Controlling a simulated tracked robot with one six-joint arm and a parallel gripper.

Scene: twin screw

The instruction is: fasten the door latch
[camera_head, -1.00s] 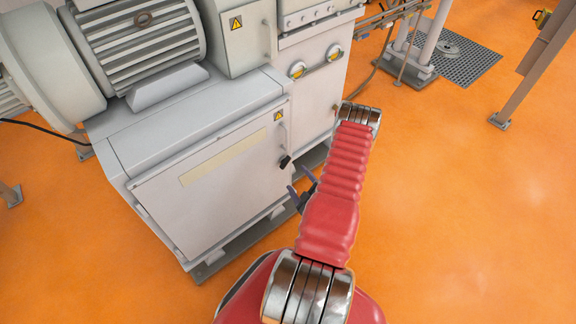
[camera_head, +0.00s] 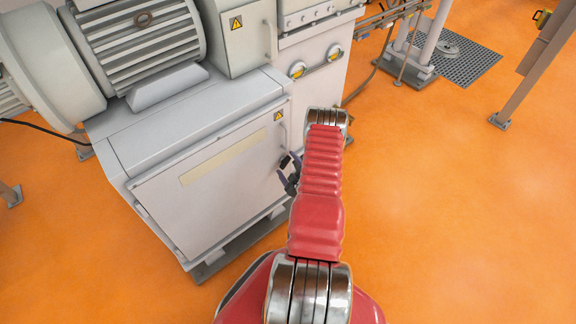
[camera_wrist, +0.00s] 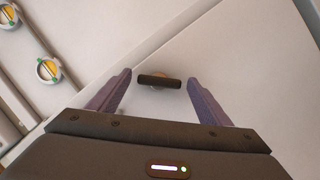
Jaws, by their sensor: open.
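The cabinet door (camera_head: 215,200) is the light grey front panel of the machine base, and it looks closed. Its latch is a small black handle (camera_wrist: 159,81) on a round base, lying crosswise between my fingers in the wrist view. It also shows as a dark spot at the door's right edge in the head view (camera_head: 284,162). My gripper (camera_wrist: 157,88) is open, with one purple-grey finger on each side of the handle and a gap to both. In the head view my gripper (camera_head: 291,176) is at the door's right edge, partly hidden behind my red arm.
The grey machine with a ribbed motor (camera_head: 140,45) stands above the door. The orange floor (camera_head: 450,220) at right is clear.

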